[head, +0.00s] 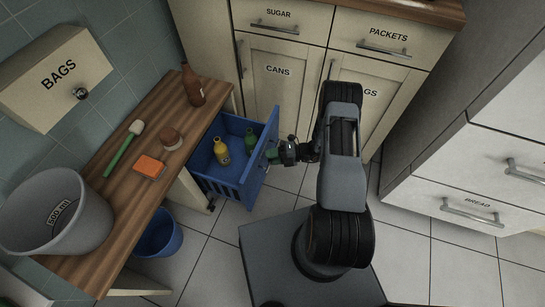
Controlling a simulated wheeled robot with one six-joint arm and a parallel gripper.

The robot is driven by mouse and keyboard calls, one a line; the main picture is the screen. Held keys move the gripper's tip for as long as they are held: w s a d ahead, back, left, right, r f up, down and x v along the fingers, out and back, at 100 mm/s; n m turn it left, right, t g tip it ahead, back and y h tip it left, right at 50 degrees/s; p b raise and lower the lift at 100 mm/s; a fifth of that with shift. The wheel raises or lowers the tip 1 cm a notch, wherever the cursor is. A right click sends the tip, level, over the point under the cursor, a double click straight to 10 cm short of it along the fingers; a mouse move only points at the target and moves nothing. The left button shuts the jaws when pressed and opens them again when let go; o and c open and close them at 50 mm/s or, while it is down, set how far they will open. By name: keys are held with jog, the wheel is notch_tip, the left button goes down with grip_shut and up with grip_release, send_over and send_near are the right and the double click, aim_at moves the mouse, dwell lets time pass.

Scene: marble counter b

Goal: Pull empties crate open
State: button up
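The blue empties crate (258,181) sits under the wooden bench and is pulled out to the right like a drawer. A yellow bottle (221,152) and a green bottle (250,140) stand inside it. My gripper (272,155) is at the crate's right front panel, near its upper edge. The gripper's fingers are small and partly hidden, so I cannot tell whether they are closed on a handle.
The wooden bench (122,202) holds a brown bottle (193,86), a green-handled brush (123,147), an orange sponge (149,167), a round brush (171,138) and a grey bucket (92,232). A blue bin (160,236) stands below. Cabinets (262,82) stand behind; white drawers (470,180) stand right.

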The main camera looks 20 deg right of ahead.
jog(key=p+v, duration=0.2)
jog(key=v, duration=1.1)
jog(key=shift+d, duration=0.35)
jog(key=shift+r, duration=0.1)
jog(key=s+a+r+n+g+h+p, duration=0.1)
jog(key=a+r+n+g+h+p, duration=0.15)
jog(key=r+n+p, duration=0.65)
jog(key=a+r+n+g+h+p, duration=0.1)
jog(key=a+r+n+h, duration=0.3)
jog(key=r, duration=1.1)
jog(key=s+a+r+n+g+h+p, duration=0.15)
jog(key=r+n+p, duration=0.45)
jog(key=r, duration=0.6)
jog(key=s+a+r+n+t+h+p, duration=0.1)
jog(key=s+r+n+h+p, duration=0.1)
jog(key=r+n, duration=0.5)
jog(key=s+a+r+n+t+h+p, duration=0.1)
jog(key=s+r+n+t+h+p, duration=0.1)
jog(key=r+n+p, duration=0.4)
jog(key=s+a+r+n+t+h+p, duration=0.1)
jog(key=s+r+n+t+h+p, duration=0.1)
jog(key=r+n, duration=0.5)
jog(key=s+r+h+p, duration=0.1)
jog(key=s+r+p, duration=0.1)
jog(key=r, duration=0.3)
jog(key=shift+s+a+r+n+h, duration=0.3)
jog(key=shift+s, duration=0.25)
